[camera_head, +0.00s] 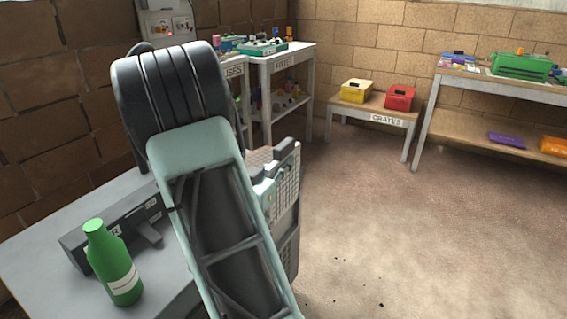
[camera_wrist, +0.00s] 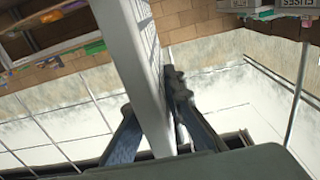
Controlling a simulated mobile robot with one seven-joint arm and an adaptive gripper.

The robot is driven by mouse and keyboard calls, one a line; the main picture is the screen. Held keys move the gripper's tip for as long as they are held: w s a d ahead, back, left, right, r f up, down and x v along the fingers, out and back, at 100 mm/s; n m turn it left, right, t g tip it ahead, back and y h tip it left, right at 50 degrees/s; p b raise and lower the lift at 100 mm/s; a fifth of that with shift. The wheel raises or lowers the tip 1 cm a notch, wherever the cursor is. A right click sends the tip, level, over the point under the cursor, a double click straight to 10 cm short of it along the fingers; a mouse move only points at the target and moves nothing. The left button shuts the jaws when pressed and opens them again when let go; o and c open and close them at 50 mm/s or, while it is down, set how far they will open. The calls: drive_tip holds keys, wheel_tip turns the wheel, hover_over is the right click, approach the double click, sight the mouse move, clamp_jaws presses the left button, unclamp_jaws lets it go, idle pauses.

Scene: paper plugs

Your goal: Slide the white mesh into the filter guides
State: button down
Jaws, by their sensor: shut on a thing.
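The white mesh (camera_wrist: 133,60) is a pale flat panel with a gridded face. In the wrist view it stands edge-on between the fingers of my gripper (camera_wrist: 152,108), which is shut on it. In the head view the mesh (camera_head: 287,196) shows upright behind my arm, beyond the table's right side, partly hidden. A dark grey housing (camera_head: 85,248), with a label mostly hidden except a final R, sits on the grey table at the left. It may carry the filter guides, but I cannot make out the guides. The mesh appears apart from this housing.
A green bottle (camera_head: 113,265) stands on the grey table (camera_head: 40,270) in front of the housing. A low CRATES table (camera_head: 372,112) holds yellow and red boxes. Shelves stand at the back and right. The floor (camera_head: 400,240) at the right is open.

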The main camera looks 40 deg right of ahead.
drive_tip(key=shift+f+b, duration=0.55)
drive_tip(key=shift+f, duration=0.2)
drive_tip(key=shift+r, duration=0.2)
idle(1.0)
drive_tip(key=shift+f, duration=0.2)
drive_tip(key=shift+r+p, duration=0.15)
drive_tip(key=shift+p, duration=0.2)
idle(1.2)
drive_tip(key=shift+f, duration=0.2)
idle(0.4)
drive_tip(key=shift+d+r, duration=0.1)
drive_tip(key=shift+r, duration=0.1)
idle(0.7)
drive_tip(key=shift+f, duration=0.2)
idle(2.6)
